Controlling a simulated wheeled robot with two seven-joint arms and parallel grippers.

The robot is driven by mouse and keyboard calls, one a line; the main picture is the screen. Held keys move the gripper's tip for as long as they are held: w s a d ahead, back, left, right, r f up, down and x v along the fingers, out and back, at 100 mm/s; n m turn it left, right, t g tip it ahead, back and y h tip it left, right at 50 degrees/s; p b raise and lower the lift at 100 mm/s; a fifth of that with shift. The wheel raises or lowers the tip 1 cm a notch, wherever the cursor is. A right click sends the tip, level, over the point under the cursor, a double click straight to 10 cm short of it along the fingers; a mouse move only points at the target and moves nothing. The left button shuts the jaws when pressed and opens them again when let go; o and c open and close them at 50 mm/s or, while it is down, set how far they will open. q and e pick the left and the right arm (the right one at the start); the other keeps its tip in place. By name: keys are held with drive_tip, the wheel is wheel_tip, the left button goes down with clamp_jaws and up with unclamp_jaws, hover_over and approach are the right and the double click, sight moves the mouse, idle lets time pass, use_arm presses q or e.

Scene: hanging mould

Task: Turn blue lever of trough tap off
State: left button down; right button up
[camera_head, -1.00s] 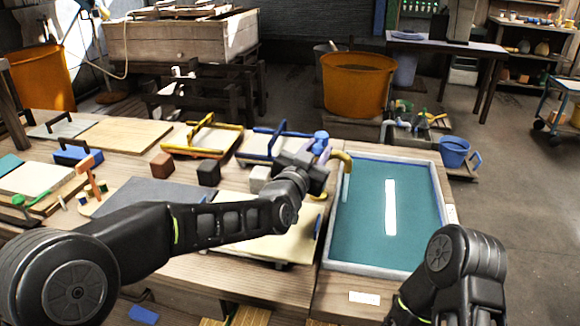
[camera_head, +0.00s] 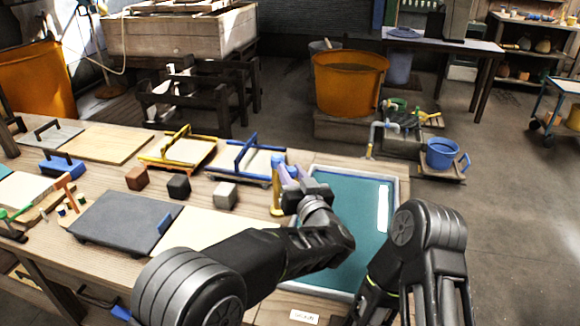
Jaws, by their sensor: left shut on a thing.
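The trough (camera_head: 355,170) is a shallow grey-rimmed basin of teal water in the table's right part. The brass-yellow tap (camera_head: 277,201) stands at its left edge, partly covered by my left gripper. The blue lever (camera_head: 280,160) shows on top of the tap, just beyond the gripper's fingers. My left gripper (camera_head: 288,176) reaches over from the near side and is shut on the blue lever; its fingertips are small and partly hidden. My left forearm covers the trough's near left part. My right arm stands over the trough's near right corner; its gripper is not seen.
Black, brown and pale blocks (camera_head: 178,186), a grey slab (camera_head: 124,224) and framed moulds (camera_head: 246,160) lie left of the tap. An orange tub (camera_head: 348,82) and a blue bucket (camera_head: 442,153) stand beyond the table.

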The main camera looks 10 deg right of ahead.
use_arm(q)
drive_tip(key=shift+r, duration=0.15)
idle(0.3)
drive_tip(key=c, duration=1.1)
unclamp_jaws()
drive_tip(key=shift+w+d, duration=0.1)
